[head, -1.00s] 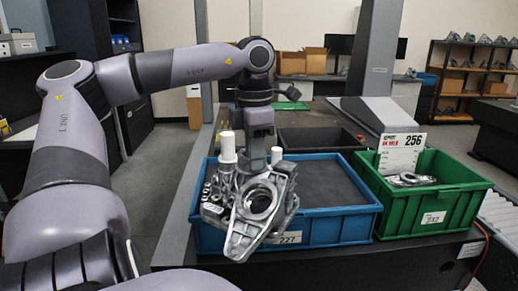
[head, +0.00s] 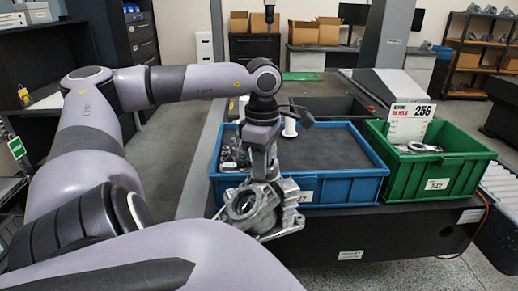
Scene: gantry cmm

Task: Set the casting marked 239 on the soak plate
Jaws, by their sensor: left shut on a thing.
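My left gripper (head: 263,178) is shut on a grey metal casting (head: 243,207) with a large round bore. It holds the casting in front of the near wall of the blue tote (head: 345,190), overlapping its left part. No mark on the held casting can be read. More grey castings (head: 231,156) sit in the left end of the blue tote, partly hidden by my gripper. I cannot tell for certain which surface is the soak plate. A flat green patch (head: 300,76) lies at the far end of the bench. My right gripper is not in view.
A green tote (head: 440,172) stands at the right with a casting (head: 417,148) and a sign (head: 409,122) reading 256. A white cylinder (head: 290,125) stands by the blue tote's back left. A grey gantry column (head: 384,45) rises behind. The blue tote's dark middle is bare.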

